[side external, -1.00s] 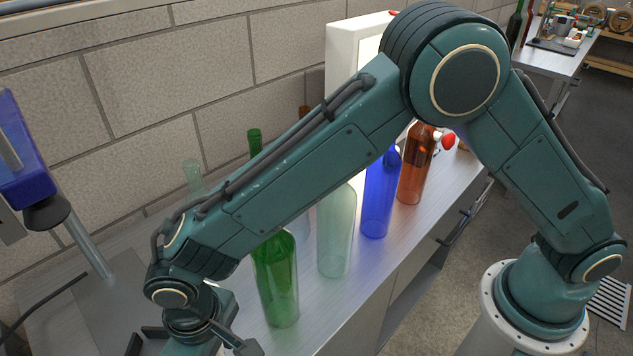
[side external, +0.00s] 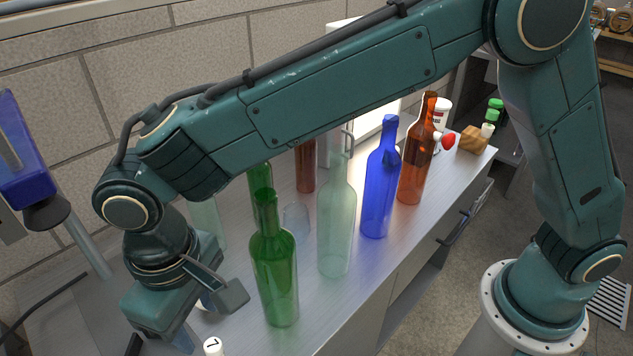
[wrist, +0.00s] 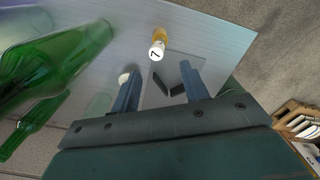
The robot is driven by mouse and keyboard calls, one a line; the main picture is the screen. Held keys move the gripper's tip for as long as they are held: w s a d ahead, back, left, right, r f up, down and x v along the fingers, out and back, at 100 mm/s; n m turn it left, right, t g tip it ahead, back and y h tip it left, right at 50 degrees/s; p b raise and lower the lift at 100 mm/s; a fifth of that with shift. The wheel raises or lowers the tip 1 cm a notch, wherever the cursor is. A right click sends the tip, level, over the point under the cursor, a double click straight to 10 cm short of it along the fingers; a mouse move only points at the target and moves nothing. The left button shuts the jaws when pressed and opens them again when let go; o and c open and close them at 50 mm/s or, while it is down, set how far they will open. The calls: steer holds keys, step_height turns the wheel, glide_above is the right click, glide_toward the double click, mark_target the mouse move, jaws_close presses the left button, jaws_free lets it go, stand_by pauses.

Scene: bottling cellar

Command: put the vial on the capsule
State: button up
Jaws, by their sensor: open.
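A small amber vial (wrist: 160,34) with a white cap marked 7 is beyond my fingertips in the wrist view. In the side view only its white cap (side external: 213,346) shows, at the bottom edge. My gripper (wrist: 158,74) is open and empty, its two fingers apart and the vial's cap lying in line with the gap. In the side view my gripper (side external: 194,322) is low at the left, close to the vial. A small white round thing (wrist: 124,77) shows beside the left finger and is partly hidden; I cannot tell whether it is the capsule.
A green bottle (side external: 275,275), a pale clear bottle (side external: 336,230) and a blue bottle (side external: 379,190) stand right of my gripper. An amber bottle (side external: 414,165) and a wooden block (side external: 472,140) are farther off. A black angled piece (wrist: 168,88) lies near the fingers.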

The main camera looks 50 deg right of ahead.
steer(key=shift+r, duration=0.35)
stand_by(0.3)
steer(key=w+d+r+m+t+y, duration=0.1)
steer(key=w+d+r, duration=0.1)
steer(key=d+r, duration=0.7)
steer(key=w+d+r+m+t+y, duration=0.1)
steer(key=w+d+r+m, duration=0.1)
steer(key=d+r, duration=0.65)
steer(key=s+d+f+m+t+h, duration=0.1)
steer(key=s+d+f, duration=0.1)
steer(key=s+d, duration=0.7)
steer(key=s+d+f+m+t+h, duration=0.1)
steer(key=s+d+f+t, duration=0.1)
steer(key=s+d, duration=0.7)
steer(key=shift+d+f+t, duration=0.3)
steer(key=shift+d+f, duration=0.35)
steer(key=shift+d, duration=1.55)
